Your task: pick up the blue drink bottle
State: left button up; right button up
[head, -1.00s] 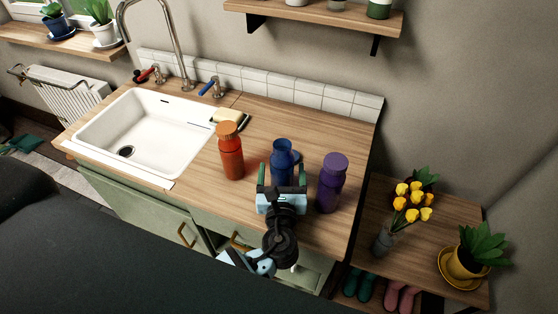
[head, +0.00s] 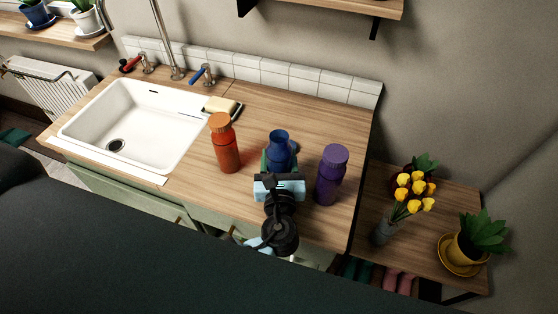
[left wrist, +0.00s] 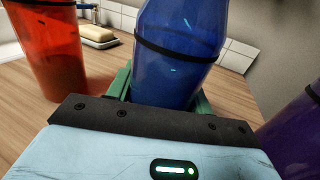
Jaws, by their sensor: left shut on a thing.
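The blue drink bottle (head: 280,146) stands upright on the wooden counter, between an orange bottle and a purple bottle. My left gripper (head: 279,166) is at its near side, with the fingers around its lower body. In the left wrist view the blue bottle (left wrist: 180,50) fills the middle, and the green fingers of my left gripper (left wrist: 162,92) are shut on it from both sides. Its base is hidden behind the gripper body. My right gripper is not in view.
The orange bottle (head: 225,146) stands close on the left and the purple bottle (head: 331,174) close on the right. A tiled splashback (head: 290,80) is behind. Tulips (head: 410,192) stand on a lower table.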

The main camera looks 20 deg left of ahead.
aim_at(278, 130)
pick_arm(q)
jog(key=shift+r, duration=0.1)
notch_tip(278, 130, up, 9)
jog(key=shift+r+p, duration=0.1)
jog(key=shift+p, duration=0.9)
jog(key=shift+r, duration=0.35)
jog(key=shift+a, duration=0.1)
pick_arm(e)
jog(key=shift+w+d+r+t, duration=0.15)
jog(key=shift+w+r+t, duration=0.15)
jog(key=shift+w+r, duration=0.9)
